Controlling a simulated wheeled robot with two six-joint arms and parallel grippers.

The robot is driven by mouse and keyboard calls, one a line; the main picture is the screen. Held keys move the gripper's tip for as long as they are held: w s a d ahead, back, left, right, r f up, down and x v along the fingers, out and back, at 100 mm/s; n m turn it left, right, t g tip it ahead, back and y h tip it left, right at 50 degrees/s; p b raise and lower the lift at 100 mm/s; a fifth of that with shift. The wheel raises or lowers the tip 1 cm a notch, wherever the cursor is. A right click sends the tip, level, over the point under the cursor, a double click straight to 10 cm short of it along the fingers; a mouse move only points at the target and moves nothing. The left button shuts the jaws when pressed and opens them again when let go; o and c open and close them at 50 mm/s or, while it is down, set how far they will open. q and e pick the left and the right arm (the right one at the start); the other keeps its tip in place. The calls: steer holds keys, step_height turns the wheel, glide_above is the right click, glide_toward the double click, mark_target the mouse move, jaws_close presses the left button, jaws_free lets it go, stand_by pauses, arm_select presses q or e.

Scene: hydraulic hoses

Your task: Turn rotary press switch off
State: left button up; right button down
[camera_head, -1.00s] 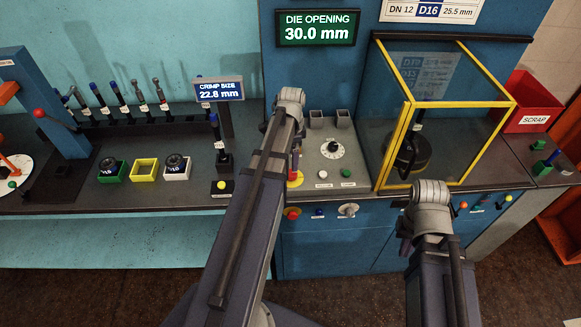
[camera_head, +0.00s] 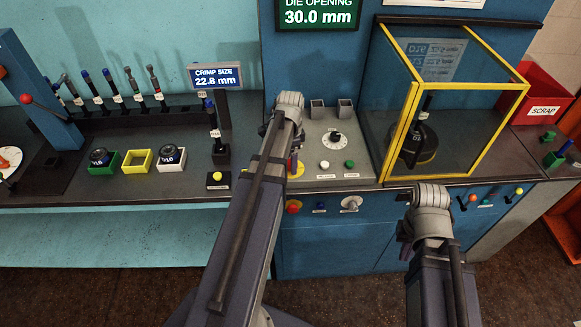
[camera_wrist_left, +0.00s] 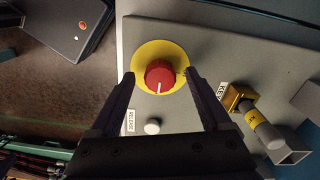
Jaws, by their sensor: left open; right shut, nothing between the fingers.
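The rotary press switch appears as a red round knob (camera_wrist_left: 160,77) with a white mark on a yellow disc (camera_wrist_left: 177,52) in the left wrist view. The mark points toward the bottom of that view. My left gripper (camera_wrist_left: 160,74) is open, its fingers on either side of the knob; whether they touch it I cannot tell. In the head view the yellow disc (camera_head: 299,170) is partly hidden behind my left wrist. My right gripper (camera_head: 405,245) is shut and empty, in front of the cabinet at the right.
A white button (camera_wrist_left: 152,127) labelled RELEASE and a gold block (camera_wrist_left: 236,96) labelled KEY are near the knob. A dial (camera_head: 334,139) sits on the same grey panel. A yellow-framed clear guard (camera_head: 408,120) stands right of it. A red scrap bin (camera_head: 548,108) is farther right.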

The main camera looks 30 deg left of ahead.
arm_select(q)
steer(key=shift+f, duration=0.4)
jaws_close()
stand_by(0.4)
